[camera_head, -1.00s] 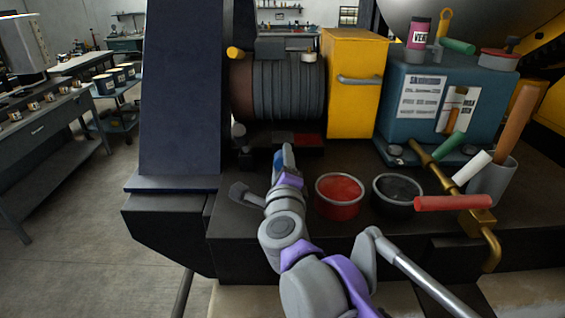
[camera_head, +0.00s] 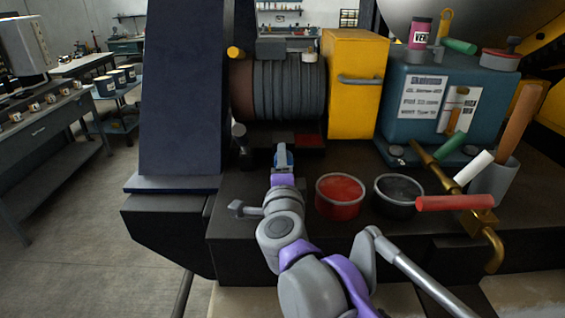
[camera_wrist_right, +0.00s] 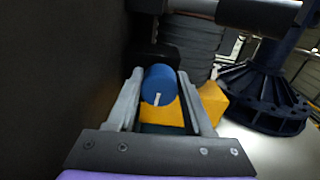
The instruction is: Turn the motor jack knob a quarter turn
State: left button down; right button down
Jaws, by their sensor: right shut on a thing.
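The motor jack knob is a blue round knob (camera_wrist_right: 158,80) with a short white mark on its face; in the wrist view the mark points nearly straight down, with a slight tilt. My right gripper (camera_wrist_right: 160,88) is shut on it, one finger on each side. In the head view the right gripper (camera_head: 283,160) reaches forward in front of the ribbed motor (camera_head: 285,90), with a bit of blue showing between its fingers. The knob's stem is hidden. My left gripper is not in view.
A red-filled bowl (camera_head: 340,192) and a dark-filled bowl (camera_head: 399,190) stand right of my arm. A yellow box (camera_head: 352,85) and a teal box (camera_head: 428,115) stand behind. A dark blue slanted panel (camera_head: 182,100) rises at left. A brass pipe (camera_head: 440,170) runs at right.

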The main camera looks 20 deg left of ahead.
jog(key=shift+c, duration=1.4)
grip_release()
jog(key=shift+s, duration=0.1)
jog(key=v, duration=1)
jog(key=shift+s+d+r+b, duration=0.1)
jog(key=shift+s+b, duration=0.2)
jog(key=shift+s, duration=0.05)
